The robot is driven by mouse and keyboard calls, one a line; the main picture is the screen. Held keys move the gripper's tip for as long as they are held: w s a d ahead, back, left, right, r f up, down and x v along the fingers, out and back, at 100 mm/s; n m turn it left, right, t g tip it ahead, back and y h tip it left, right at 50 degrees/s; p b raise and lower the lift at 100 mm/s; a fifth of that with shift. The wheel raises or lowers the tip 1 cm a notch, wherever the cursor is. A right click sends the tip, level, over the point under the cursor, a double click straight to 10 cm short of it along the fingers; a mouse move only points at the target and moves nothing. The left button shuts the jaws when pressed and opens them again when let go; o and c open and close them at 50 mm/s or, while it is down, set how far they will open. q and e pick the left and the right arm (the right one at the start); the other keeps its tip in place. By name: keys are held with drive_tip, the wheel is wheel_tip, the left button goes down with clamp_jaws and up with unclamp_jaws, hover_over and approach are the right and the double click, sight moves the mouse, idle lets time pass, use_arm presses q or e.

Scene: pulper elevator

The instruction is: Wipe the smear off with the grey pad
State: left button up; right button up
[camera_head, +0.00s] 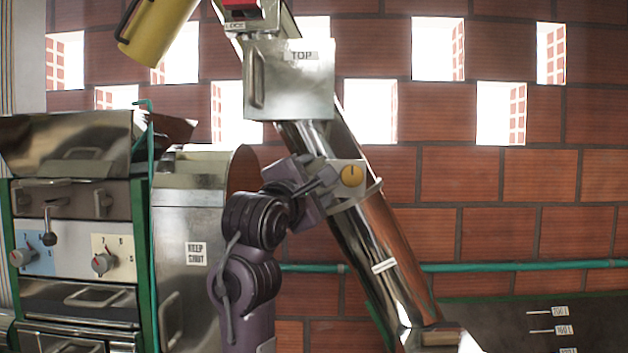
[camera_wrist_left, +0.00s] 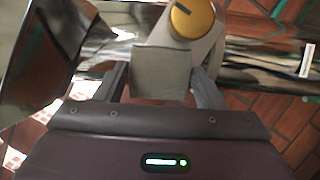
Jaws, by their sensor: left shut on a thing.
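My left gripper (camera_head: 322,182) reaches up to the slanted shiny metal tube (camera_head: 375,240), beside the yellow round knob (camera_head: 352,175). In the left wrist view, its fingers (camera_wrist_left: 163,82) are shut on the grey pad (camera_wrist_left: 165,68), a grey-green block. The pad is at the tube, just below the knob (camera_wrist_left: 192,18) in that view; I cannot tell whether it touches the metal. In the head view the gripper hides most or all of the pad. I cannot make out a smear in either view. My right gripper is not in view.
A metal box labelled TOP (camera_head: 300,75) sits above the tube, with a yellow cylinder (camera_head: 158,28) at upper left. A metal machine with knobs (camera_head: 75,235) and a KEEP SHUT housing (camera_head: 190,220) stand left. A green pipe (camera_head: 510,266) crosses the brick wall.

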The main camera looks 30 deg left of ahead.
use_arm(q)
drive_tip(key=shift+f, duration=0.15)
drive_tip(key=s, duration=0.1)
drive_tip(key=s+d, duration=0.2)
drive_tip(key=s, duration=0.1)
drive_tip(key=shift+d, duration=0.25)
idle(0.8)
